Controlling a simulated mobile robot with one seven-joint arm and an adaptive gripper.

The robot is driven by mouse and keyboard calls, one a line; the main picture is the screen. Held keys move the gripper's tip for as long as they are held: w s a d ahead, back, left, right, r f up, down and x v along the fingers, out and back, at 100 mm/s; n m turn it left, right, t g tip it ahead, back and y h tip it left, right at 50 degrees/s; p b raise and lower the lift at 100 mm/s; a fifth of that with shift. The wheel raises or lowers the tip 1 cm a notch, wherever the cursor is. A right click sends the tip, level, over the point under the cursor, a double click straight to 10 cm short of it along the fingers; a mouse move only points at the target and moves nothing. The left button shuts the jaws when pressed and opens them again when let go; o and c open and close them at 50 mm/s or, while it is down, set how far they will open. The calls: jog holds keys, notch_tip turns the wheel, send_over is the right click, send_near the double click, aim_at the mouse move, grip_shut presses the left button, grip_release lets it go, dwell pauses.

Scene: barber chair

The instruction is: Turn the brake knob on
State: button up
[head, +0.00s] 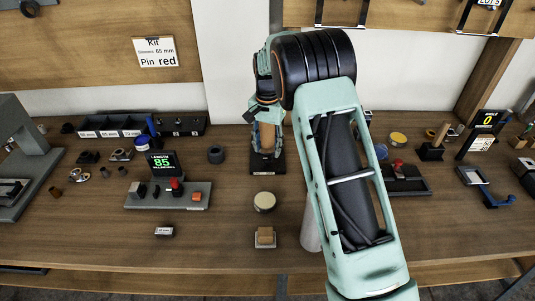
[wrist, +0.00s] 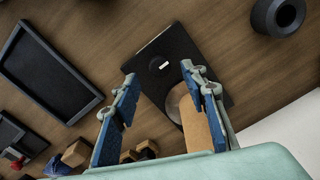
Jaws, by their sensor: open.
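No part is plainly marked as the brake knob. A black base plate (head: 266,166) with a wooden cylinder (head: 267,139) stands at the middle back of the bench. The plate (wrist: 158,47), with a small white label, and the cylinder (wrist: 195,127) also show in the wrist view. My gripper (head: 268,145) is open over this stand, fingers pointing down. In the wrist view my gripper (wrist: 158,72) has its right finger partly covering the cylinder; the left finger is apart from it. I cannot tell whether anything touches.
A grey fixture (head: 150,195) with a green "85" display (head: 161,163) lies to the left. A round tan-topped piece (head: 264,201) and a small block (head: 265,236) stand in front. A dark ring (head: 216,154) sits left of the stand.

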aim_at(267, 158)
notch_tip(267, 158, up, 8)
dwell(0.5)
